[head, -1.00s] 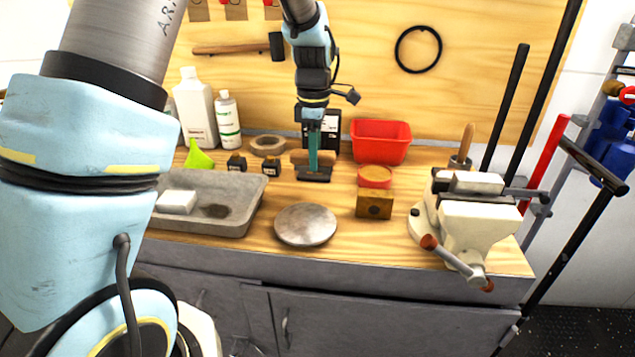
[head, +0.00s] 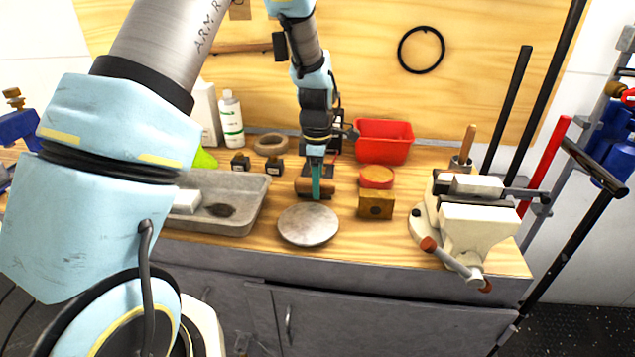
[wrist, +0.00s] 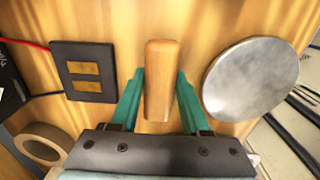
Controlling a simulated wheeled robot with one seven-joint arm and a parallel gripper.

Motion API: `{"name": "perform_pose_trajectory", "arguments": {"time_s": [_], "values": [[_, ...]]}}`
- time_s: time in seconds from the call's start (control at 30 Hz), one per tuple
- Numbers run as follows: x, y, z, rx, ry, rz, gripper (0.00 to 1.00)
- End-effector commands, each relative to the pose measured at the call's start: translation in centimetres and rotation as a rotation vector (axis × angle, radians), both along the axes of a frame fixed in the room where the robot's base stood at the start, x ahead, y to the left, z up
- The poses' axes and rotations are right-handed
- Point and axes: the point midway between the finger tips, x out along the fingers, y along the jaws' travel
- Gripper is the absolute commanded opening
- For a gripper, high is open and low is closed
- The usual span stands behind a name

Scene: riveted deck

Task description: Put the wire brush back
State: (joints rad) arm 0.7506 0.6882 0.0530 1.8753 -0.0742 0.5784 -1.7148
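The wire brush shows as a plain wooden block (wrist: 160,80) between my fingers in the wrist view; its bristles are hidden. In the head view the wooden block (head: 301,187) sits crosswise at my fingertips, low over the bench, behind the grey round disc. My gripper (head: 316,190) points down with its teal fingers on both sides of the block, and it appears shut on it. I cannot tell whether the block touches the bench. A dark plate with two brass patches (wrist: 84,70) lies beside the block, on the left in the wrist view.
The grey disc (head: 308,225) is close in front. A grey tray (head: 248,205) stands left, a wooden cube (head: 376,206) and red bin (head: 383,142) right. A tape ring (head: 271,145) and small dark blocks (head: 240,162) are behind left. A vise (head: 470,225) fills the right end.

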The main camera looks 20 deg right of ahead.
Motion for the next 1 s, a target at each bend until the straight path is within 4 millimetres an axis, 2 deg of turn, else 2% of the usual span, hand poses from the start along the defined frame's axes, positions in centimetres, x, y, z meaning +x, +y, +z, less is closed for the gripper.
{"name": "perform_pose_trajectory", "arguments": {"time_s": [0.03, 0.23, 0.57, 0.67, 1.0], "values": [[0.0, 0.0, 0.0, 0.0, 0.0, 0.0, 0.52], [0.0, 0.0, 0.1, 0.0, 0.0, 0.0, 0.74], [0.0, 0.0, 0.6, -0.002, -0.001, 0.0, 0.74], [0.1, -0.1, 1.7, -0.002, -0.004, 0.0, 0.74], [0.1, -0.1, 8.6, -0.004, -0.005, -0.001, 0.74]]}}
